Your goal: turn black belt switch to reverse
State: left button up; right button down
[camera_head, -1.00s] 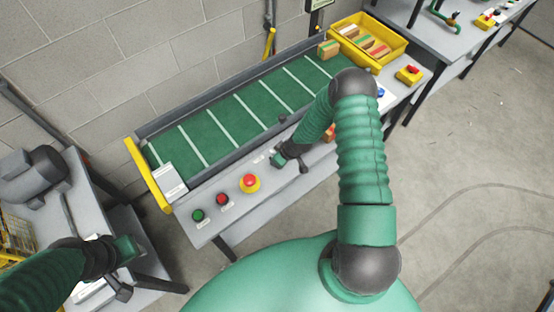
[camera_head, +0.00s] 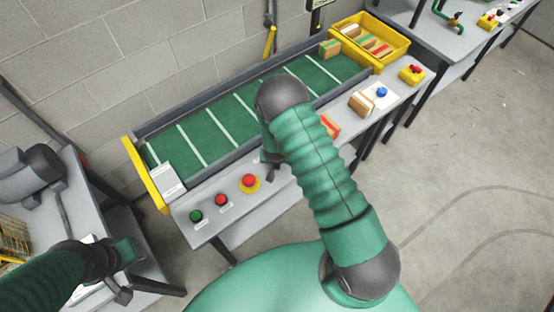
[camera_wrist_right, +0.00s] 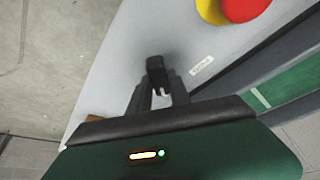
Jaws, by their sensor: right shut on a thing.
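The black belt switch (camera_wrist_right: 156,64) stands up from the grey panel in the right wrist view, between my fingertips. My right gripper (camera_wrist_right: 160,88) is shut on it. In the head view my right gripper (camera_head: 272,168) is at the panel, right of the red stop button; my arm hides most of it and the switch. A small label (camera_wrist_right: 201,65) lies beside the switch; its text is too small to read. My left gripper (camera_head: 126,270) is at the lower left, away from the panel; its finger gap is unclear.
A red stop button on a yellow base (camera_head: 249,183), a red button (camera_head: 221,200) and a green button (camera_head: 196,215) sit left of my right gripper. The green belt (camera_head: 210,137) runs behind. A yellow bin (camera_head: 398,47) holds several blocks at the far end.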

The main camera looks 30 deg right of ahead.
jog(key=shift+s+a+f+m, duration=0.1)
jog(key=shift+m, duration=0.5)
jog(key=shift+g, duration=0.3)
jog(key=c, duration=1.2)
grip_release()
jog(key=shift+a+r, duration=0.1)
jog(key=shift+r, duration=0.2)
jog(key=v, duration=1.6)
jog(key=shift+s+a, duration=0.15)
jog(key=shift+a, duration=0.2)
jog(key=shift+d, duration=0.1)
